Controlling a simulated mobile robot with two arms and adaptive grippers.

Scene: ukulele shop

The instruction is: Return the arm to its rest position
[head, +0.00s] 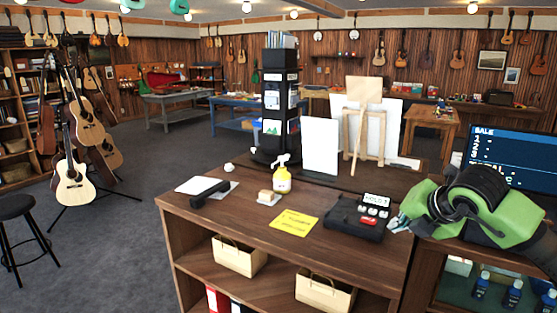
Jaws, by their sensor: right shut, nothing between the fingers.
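My right arm comes in from the right edge in the head view, green and black. Its gripper (400,222) is shut and empty, its fingertips pointing left beside the black payment device (360,215) on the wooden counter (225,225). I cannot tell whether the fingers touch the device. The arm hides part of the counter's right end and the lower edge of the blue sale screen (515,157). My left gripper does not show.
A black stool (15,208) and guitars (73,184) stand left. The grey floor (100,260) between is open.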

